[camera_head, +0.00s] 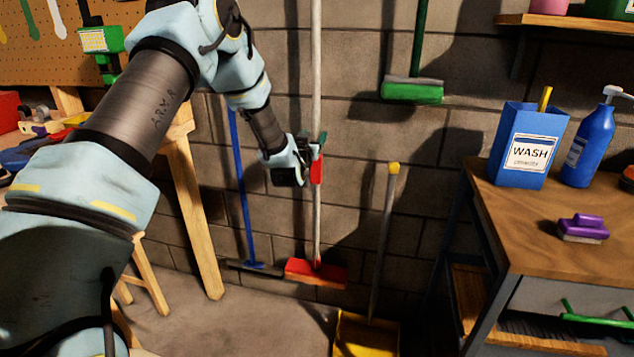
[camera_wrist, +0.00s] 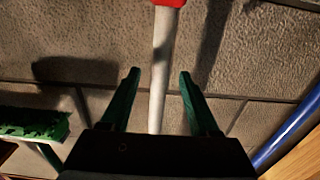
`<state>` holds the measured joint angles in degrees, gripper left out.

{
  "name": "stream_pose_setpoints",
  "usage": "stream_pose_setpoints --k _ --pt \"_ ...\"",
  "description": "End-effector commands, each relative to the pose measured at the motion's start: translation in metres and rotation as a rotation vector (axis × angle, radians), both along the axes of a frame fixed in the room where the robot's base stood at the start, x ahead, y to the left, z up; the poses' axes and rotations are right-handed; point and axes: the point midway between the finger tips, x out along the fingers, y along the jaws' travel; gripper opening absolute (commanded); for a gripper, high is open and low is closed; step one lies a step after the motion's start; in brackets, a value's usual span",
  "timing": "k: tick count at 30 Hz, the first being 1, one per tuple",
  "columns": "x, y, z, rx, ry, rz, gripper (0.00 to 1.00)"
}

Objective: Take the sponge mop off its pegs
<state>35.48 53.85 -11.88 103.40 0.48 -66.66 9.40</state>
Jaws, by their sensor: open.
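A long tool with a whitish pole (camera_head: 316,80) hangs upright against the block wall. It has a red grip (camera_head: 316,170) and a red head with an orange lower edge (camera_head: 315,272); I take it for the sponge mop. My gripper (camera_head: 318,146) is at the pole just above the red grip. In the wrist view, the pole (camera_wrist: 159,50) passes between the two open green fingers (camera_wrist: 158,75), with a gap on both sides. The red grip (camera_wrist: 170,2) shows at that view's top edge. The pegs cannot be made out.
A blue-poled tool (camera_head: 240,180) hangs to the left and a green-headed one (camera_head: 412,90) to the upper right. A yellow dustpan (camera_head: 366,335) with a pole stands to the lower right. A wooden workbench (camera_head: 530,240) stands at the right.

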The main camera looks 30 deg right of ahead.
Motion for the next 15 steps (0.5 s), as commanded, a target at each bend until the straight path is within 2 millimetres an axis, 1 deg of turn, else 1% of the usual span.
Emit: stream_pose_setpoints --k 2,6,9,15 --pt "0.009 -0.009 0.005 -0.001 0.001 0.000 0.62" --pt "0.022 -0.022 0.004 -0.001 0.001 0.000 0.62" --pt "0.027 -0.026 0.003 0.000 0.001 0.000 0.62" --pt "0.028 -0.027 0.002 0.001 0.001 0.000 0.62"
